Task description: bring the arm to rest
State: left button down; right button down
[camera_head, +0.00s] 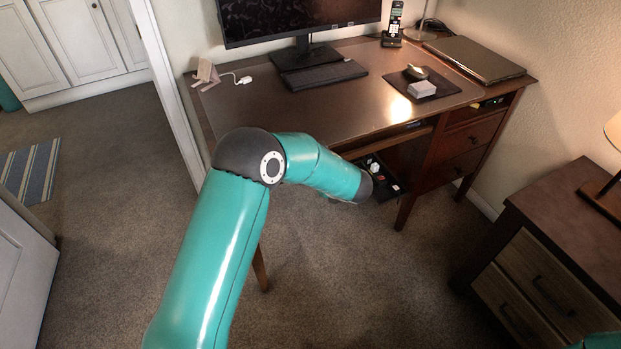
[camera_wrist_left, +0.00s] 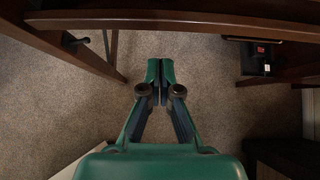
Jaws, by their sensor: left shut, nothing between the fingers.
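My left arm (camera_head: 230,250) is teal with dark joints and rises from the bottom of the head view. It bends at a dark elbow and its forearm points right and slightly down, in front of the desk (camera_head: 330,103). My left gripper is hidden behind the arm's end in the head view. In the left wrist view my left gripper (camera_wrist_left: 160,68) has its fingers together, shut and empty. Carpet (camera_wrist_left: 215,85) lies beyond the fingertips, and the desk's dark wood edge (camera_wrist_left: 200,19) runs across the top. My right gripper is not in view.
A wooden drawer cabinet (camera_head: 545,270) stands at right. Open carpet (camera_head: 110,190) lies left.

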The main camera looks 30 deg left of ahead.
pick_arm(q)
jog(key=v, duration=0.8)
jog(key=s+a+f+g+p, duration=0.2)
jog(key=s+a+p, duration=0.2)
jog(key=a+p, duration=0.1)
jog(key=s+d+f+n+g+h+p, duration=0.1)
jog(key=s+f+n+g+h+p, duration=0.2)
jog(key=s, duration=0.5)
jog(key=s+d+f+n+g+h+p, duration=0.1)
jog(key=s+d+f+g, duration=0.15)
jog(key=s+f, duration=0.4)
jog(key=s+d+n+g+h+p, duration=0.2)
jog(key=s+d+n+h, duration=0.5)
jog(key=s+d+n, duration=0.55)
jog(key=n+t, duration=0.1)
jog(key=n, duration=0.2)
jog(key=w+n+t, duration=0.1)
jog(key=n+t, duration=0.1)
jog(key=n, duration=0.2)
jog(key=w+n+t, duration=0.1)
jog(key=n, duration=0.2)
jog(key=shift+w+n+t+h, duration=0.2)
jog(key=shift+n+t+h, duration=0.05)
jog(key=shift+h, duration=0.05)
